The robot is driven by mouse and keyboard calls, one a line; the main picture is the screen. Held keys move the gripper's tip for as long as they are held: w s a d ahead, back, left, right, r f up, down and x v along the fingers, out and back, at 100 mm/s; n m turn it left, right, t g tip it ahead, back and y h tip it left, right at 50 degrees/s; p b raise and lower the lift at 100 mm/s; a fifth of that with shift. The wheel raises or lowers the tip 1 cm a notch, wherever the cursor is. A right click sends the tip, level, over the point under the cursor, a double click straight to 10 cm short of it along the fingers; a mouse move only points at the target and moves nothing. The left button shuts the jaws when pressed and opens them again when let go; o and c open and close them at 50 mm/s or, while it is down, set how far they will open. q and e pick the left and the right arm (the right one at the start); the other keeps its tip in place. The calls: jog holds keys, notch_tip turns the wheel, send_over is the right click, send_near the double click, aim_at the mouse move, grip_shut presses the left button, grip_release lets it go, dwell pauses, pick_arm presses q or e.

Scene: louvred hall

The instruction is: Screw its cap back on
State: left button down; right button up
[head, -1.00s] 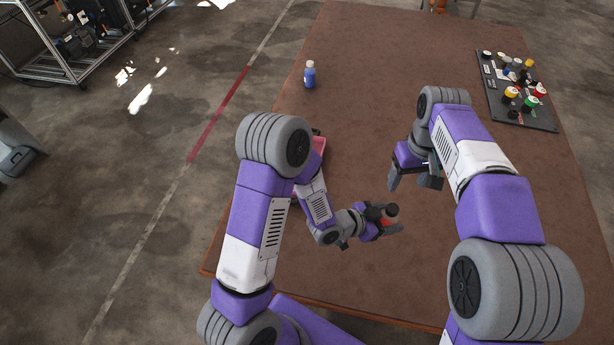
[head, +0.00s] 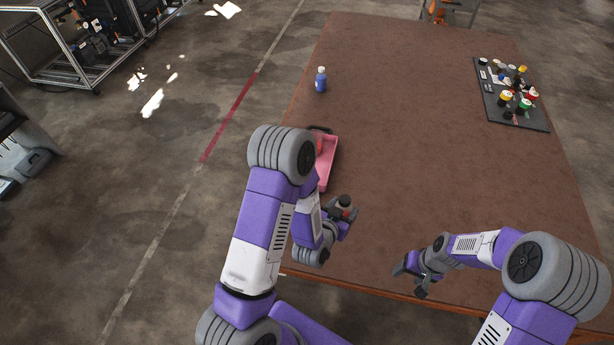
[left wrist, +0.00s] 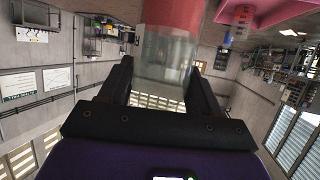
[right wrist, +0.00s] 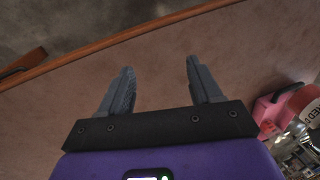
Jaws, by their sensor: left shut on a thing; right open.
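My left gripper (head: 346,213) is shut on a small bottle (head: 344,201), with a greyish top and some red below it in the head view. In the left wrist view the bottle (left wrist: 165,55) shows a clear part between the fingers and a red part beyond. I cannot tell whether its mouth is bare, and I cannot pick out a loose cap for certain. My right gripper (head: 410,281) is open and empty, low over the near part of the table, right of the bottle. Its spread fingers show in the right wrist view (right wrist: 160,66).
A pink tray (head: 327,170) with a red thing inside lies behind my left forearm, partly hidden. A blue bottle (head: 321,80) stands at the table's far left. A dark board (head: 530,120) with several coloured-capped items lies far right. The brown table (head: 420,130) is clear in the middle.

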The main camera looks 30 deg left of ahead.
pick_arm(q)
jog(key=shift+w+f+b, duration=0.2)
jog(key=shift+f+b, duration=0.55)
jog(key=shift+f, duration=0.2)
notch_tip(320, 180, down, 8)
jog(key=b, duration=0.8)
pick_arm(e)
jog(key=s+d+f+m+t+y, duration=0.1)
jog(key=s+f+m, duration=0.4)
jog(key=s+f, duration=0.9)
notch_tip(320, 180, down, 3)
jog(key=shift+s+d+f+y, duration=0.15)
jog(key=shift+s+d+y, duration=0.15)
jog(key=shift+d+y, duration=0.25)
pick_arm(q)
jog(key=shift+s, duration=0.1)
pick_arm(e)
jog(key=shift+c, duration=0.2)
